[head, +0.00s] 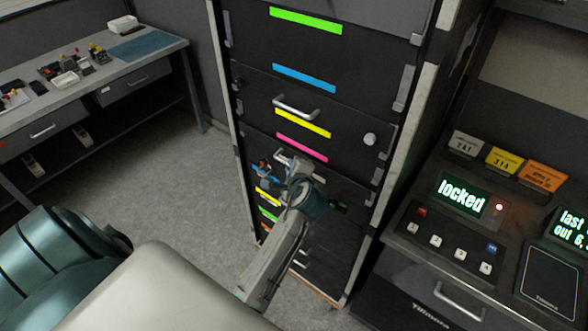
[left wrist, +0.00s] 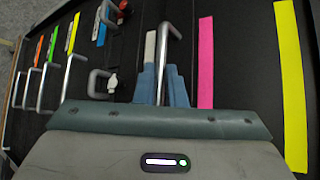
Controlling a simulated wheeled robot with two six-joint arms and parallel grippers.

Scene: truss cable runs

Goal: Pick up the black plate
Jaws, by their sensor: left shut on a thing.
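Black flat fronts with coloured strips cover the tall rack (head: 345,88); I cannot tell which of them, if any, is the black plate. My left gripper (head: 288,168) is at the rack, below the pink strip (head: 301,148). In the left wrist view, its blue-grey fingers (left wrist: 164,84) are shut on a silver bar handle (left wrist: 174,36) on a black front, beside the pink strip (left wrist: 205,62). The fingers hide part of the handle. My right gripper is not in view.
Another silver handle (head: 295,106) sits higher on the rack, with a round knob (head: 370,139) to its right. A console (head: 461,195) reading "locked" stands close on the right. A workbench (head: 128,62) with small items is at the left. Grey floor (head: 165,165) lies open between.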

